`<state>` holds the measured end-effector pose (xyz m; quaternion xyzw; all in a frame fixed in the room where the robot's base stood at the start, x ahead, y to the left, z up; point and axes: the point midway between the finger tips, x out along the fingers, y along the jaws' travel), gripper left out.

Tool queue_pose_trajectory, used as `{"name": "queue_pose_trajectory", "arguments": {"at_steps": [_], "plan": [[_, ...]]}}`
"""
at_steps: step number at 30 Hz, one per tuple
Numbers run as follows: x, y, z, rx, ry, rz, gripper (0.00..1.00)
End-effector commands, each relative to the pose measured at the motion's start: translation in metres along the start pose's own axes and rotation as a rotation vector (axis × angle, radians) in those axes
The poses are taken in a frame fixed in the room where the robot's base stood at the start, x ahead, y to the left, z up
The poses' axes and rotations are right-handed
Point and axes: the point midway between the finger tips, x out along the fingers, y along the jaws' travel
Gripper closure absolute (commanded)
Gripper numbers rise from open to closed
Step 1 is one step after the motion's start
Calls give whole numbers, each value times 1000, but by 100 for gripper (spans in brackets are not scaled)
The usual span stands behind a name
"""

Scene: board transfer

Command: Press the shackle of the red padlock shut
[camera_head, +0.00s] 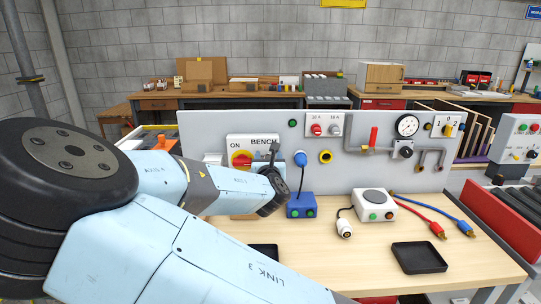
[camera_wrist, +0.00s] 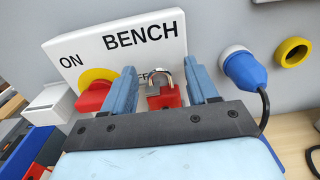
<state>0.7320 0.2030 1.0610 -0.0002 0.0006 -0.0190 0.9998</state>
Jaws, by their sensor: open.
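The red padlock (camera_wrist: 166,98) shows in the wrist view with its silver shackle (camera_wrist: 163,74) standing above the body. It is at the lower edge of the white BENCH panel (camera_wrist: 92,48). I cannot tell whether the shackle's free end sits in the body. My gripper (camera_wrist: 164,78) is open, with one blue finger on each side of the padlock in the picture. No contact between fingers and padlock is clear. The padlock's lower part is hidden behind the gripper's dark palm. In the head view my arm covers the padlock, while the BENCH panel (camera_head: 262,141) shows behind it.
A red knob on a yellow disc (camera_wrist: 92,80) is left of the fingers. A blue plug (camera_wrist: 245,70) with a hanging black cable is close on the right. A blue box (camera_head: 300,205), a white box (camera_head: 374,205) and a black tray (camera_head: 419,258) are on the bench.

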Motion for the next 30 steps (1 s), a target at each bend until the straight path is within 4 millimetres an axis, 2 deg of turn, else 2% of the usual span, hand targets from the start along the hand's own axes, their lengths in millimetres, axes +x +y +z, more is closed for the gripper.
{"name": "queue_pose_trajectory", "arguments": {"at_steps": [11, 27, 30], "plan": [[0, 4, 0, 1, 0, 7, 42], [0, 3, 0, 0, 0, 6, 94], [0, 3, 0, 0, 0, 6, 100]]}}
